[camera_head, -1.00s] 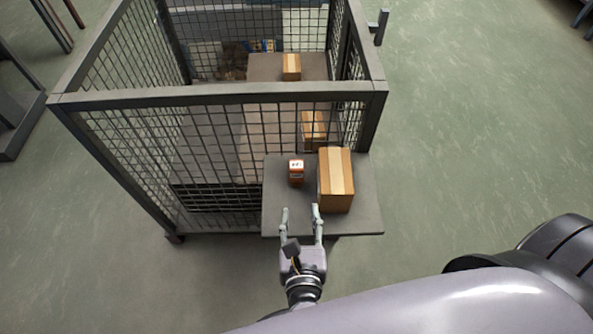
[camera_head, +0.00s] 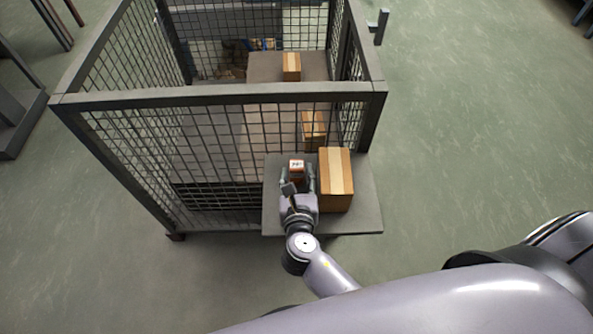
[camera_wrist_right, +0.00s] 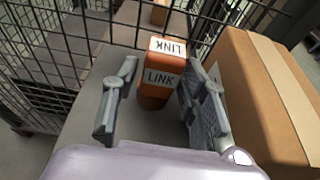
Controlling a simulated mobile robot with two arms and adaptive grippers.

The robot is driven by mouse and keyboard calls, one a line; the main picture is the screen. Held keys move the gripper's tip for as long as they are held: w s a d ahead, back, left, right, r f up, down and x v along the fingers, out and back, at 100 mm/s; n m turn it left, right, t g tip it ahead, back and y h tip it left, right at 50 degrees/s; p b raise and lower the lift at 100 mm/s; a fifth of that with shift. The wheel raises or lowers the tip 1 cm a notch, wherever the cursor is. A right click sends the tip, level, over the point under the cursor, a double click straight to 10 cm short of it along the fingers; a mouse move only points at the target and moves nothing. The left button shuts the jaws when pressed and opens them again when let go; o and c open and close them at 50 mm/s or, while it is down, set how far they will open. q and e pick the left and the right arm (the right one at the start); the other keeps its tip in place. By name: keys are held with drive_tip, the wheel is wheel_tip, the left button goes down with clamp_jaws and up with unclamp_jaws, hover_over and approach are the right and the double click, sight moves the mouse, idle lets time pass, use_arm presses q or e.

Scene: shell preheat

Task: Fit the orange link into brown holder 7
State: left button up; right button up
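The orange link (camera_head: 296,165) is a small orange block with white labels, standing on a grey shelf (camera_head: 365,200). In the right wrist view the link (camera_wrist_right: 155,92) shows the word LINK on its top and front. My right gripper (camera_head: 298,178) is open, with its fingers reaching toward the link. In the right wrist view the right gripper (camera_wrist_right: 160,100) has one finger to the left of the link and the other close along its right side. No grip on it shows. My left gripper is not in view. I cannot make out brown holder 7.
A tall cardboard box (camera_head: 336,180) stands on the shelf just right of the link and gripper. A wire mesh cage (camera_head: 215,95) rises behind and left. Further boxes (camera_head: 291,67) stand inside it. Open green floor lies to the right.

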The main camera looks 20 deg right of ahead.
drive_tip(key=shift+c, duration=0.4)
clamp_jaws()
drive_tip(key=shift+r, duration=0.2)
